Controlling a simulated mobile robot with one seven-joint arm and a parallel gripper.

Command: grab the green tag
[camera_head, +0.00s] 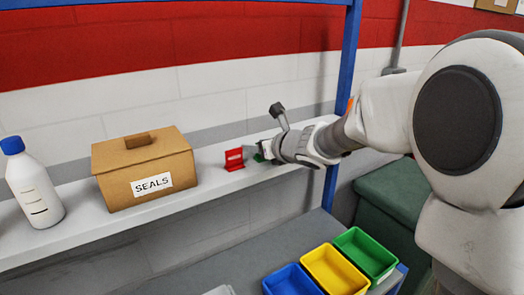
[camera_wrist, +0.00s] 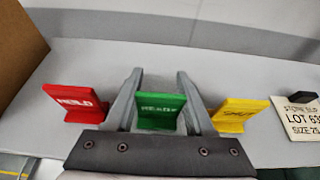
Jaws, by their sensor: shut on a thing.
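The green tag (camera_wrist: 161,111) stands on the shelf in the wrist view, with white lettering partly readable. My gripper (camera_wrist: 161,88) has one finger on each side of it and is shut on it. In the head view my gripper (camera_head: 256,150) reaches the shelf from the right, and only a small bit of the green tag (camera_head: 259,157) shows beside it. A red tag (camera_wrist: 77,104) stands to the left of the gripper and a yellow tag (camera_wrist: 237,116) to the right, both apart from the green one. The red tag also shows in the head view (camera_head: 235,159).
A cardboard box labelled SEALS (camera_head: 146,168) and a white bottle with a blue cap (camera_head: 33,185) stand farther left on the shelf (camera_head: 85,215). A lot card (camera_wrist: 298,118) lies right of the yellow tag. Blue (camera_head: 290,281), yellow (camera_head: 333,270) and green (camera_head: 366,255) bins sit below.

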